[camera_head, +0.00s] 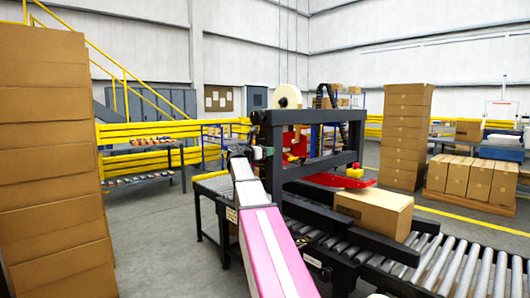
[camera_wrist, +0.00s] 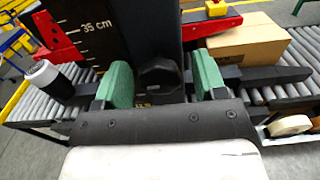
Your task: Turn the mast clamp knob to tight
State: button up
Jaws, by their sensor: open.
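The mast clamp knob (camera_wrist: 160,77) is dark and lobed. It sits on the front of the black mast (camera_wrist: 145,25), which bears a white scale marked 35 cm, in the wrist view. My gripper (camera_wrist: 163,84) is open, with one green finger pad to the left of the knob and one to the right. Gaps show between the pads and the knob, so the knob looks untouched. In the head view my arm reaches to the case sealer's black frame (camera_head: 318,169), and I cannot make out the knob there.
A tape roll (camera_wrist: 289,125) is at the right in the wrist view. A tall carton stack (camera_head: 55,160) stands at the left. Open floor lies between the stack and the machine.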

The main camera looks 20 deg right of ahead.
jog(key=c, duration=0.9)
jog(key=m, duration=0.4)
jog(key=shift+m, duration=0.4)
jog(key=m, duration=0.4)
jog(key=shift+m, duration=0.3)
jog(key=m, duration=0.4)
jog(key=shift+w+m, duration=0.1)
jog(key=shift+m, duration=2.1)
